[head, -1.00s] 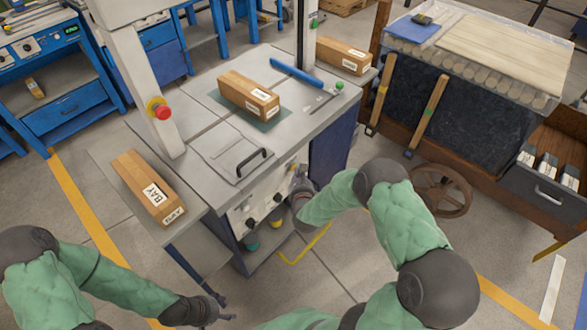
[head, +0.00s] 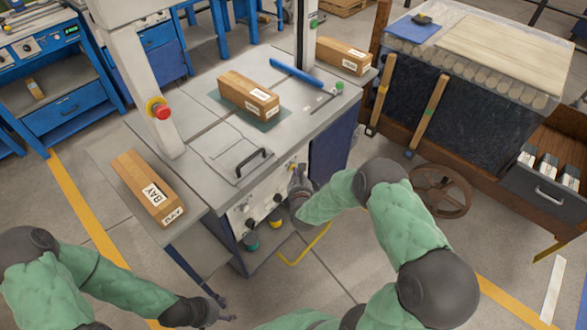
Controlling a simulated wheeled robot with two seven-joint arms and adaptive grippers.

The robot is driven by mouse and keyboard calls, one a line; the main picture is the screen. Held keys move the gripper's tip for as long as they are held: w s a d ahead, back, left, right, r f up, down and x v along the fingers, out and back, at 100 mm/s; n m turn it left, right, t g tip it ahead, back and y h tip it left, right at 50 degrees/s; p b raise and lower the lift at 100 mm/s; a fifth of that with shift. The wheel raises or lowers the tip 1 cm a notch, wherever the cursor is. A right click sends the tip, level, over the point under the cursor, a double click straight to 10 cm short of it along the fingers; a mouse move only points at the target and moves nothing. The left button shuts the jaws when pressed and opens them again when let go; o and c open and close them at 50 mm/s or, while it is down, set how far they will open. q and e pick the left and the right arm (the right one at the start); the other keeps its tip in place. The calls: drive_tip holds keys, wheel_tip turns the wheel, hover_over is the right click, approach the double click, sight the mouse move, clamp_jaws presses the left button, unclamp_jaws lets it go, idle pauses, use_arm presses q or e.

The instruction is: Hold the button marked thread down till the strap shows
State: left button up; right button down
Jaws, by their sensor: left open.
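The strapping machine's front panel (head: 241,213) faces me below the grey table top, with dark knobs and small buttons. Its lettering is too small to read, so I cannot tell which button is marked thread. My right gripper (head: 296,178) is close to the panel's right end, near a small yellow control (head: 291,167). Whether it touches a button is unclear, and its fingers are too small to judge. My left gripper (head: 225,307) is open and empty, low in front of the machine. A wooden bundle (head: 248,95) lies on the table top. I see no strap.
A red emergency button (head: 159,109) is on the machine's column. A dark bench (head: 450,110) with a drawer stands at right.

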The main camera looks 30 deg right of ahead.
drive_tip(key=shift+s, duration=0.1)
idle(0.7)
drive_tip(key=shift+s+d, duration=0.25)
drive_tip(key=shift+s, duration=0.35)
drive_tip(key=s, duration=0.1)
drive_tip(key=s+d, duration=0.1)
drive_tip(key=s, duration=0.1)
drive_tip(key=s+d, duration=0.1)
drive_tip(key=shift+s, duration=0.35)
drive_tip(key=shift+a+p, duration=0.1)
drive_tip(key=shift+p, duration=0.2)
idle(0.3)
